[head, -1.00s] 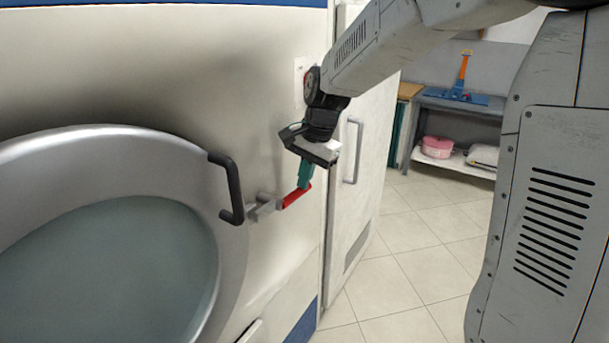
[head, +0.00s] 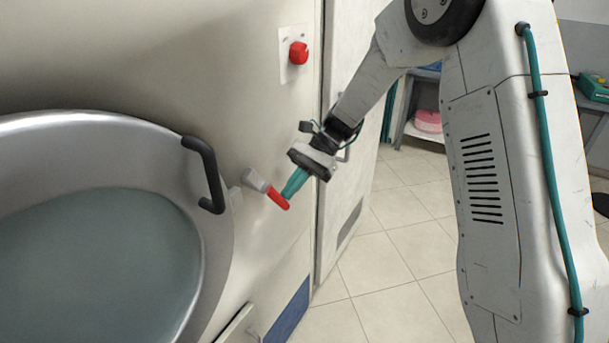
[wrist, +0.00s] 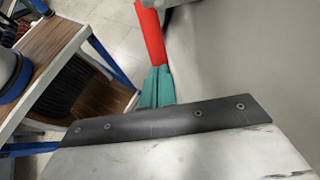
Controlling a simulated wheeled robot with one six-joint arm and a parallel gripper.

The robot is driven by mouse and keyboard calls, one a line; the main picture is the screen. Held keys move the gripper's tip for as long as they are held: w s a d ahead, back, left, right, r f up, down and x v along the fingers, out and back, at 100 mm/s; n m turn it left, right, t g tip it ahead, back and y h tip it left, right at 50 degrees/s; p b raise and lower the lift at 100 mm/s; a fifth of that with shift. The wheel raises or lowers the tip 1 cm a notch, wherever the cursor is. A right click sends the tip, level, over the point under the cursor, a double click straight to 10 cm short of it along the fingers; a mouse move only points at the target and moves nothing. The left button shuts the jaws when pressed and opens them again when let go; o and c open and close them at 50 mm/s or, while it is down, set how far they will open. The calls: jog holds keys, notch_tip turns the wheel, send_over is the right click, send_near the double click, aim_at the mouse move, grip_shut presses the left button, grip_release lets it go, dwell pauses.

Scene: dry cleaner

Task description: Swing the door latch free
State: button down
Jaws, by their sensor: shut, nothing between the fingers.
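The round machine door (head: 130,135) has a grey rim and a dark C-shaped handle (head: 208,172); it looks shut. The door latch has a grey body (head: 255,180) on the pale panel right of that handle. Its red lever (head: 278,199) points right and down; it also shows in the wrist view (wrist: 151,35). My gripper (head: 288,194) is shut, with nothing between its teal fingers. The fingertips are at the lever's outer end, seemingly touching it; the wrist view shows the fingers (wrist: 157,86) right at the red end. The exact contact is hidden.
A red button (head: 299,53) on a white plate is above the latch. A tall pale locker door (head: 345,190) stands to the right. Beyond it are a shelf with a pink item (head: 428,121) and open tiled floor (head: 390,245). The wrist view shows a wooden-topped shelf (wrist: 62,45).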

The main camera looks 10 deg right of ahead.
aim_at(285, 206)
jog(key=shift+s+a+f+g+y, duration=0.25)
jog(key=shift+f+g+y, duration=0.15)
jog(key=shift+f+y, duration=0.15)
jog(key=shift+s+a+f+g+y, duration=0.2)
jog(key=shift+f+g+y, duration=0.2)
jog(key=shift+y, duration=0.15)
jog(key=shift+s+a+f, duration=0.8)
jog(key=shift+s+f, duration=0.05)
jog(key=shift+s+a+f, duration=0.1)
jog(key=shift+w+d, duration=0.3)
jog(key=w+d, duration=0.7)
jog(key=d, duration=0.4)
jog(key=shift+w+d, duration=0.15)
jog(key=shift+w, duration=0.1)
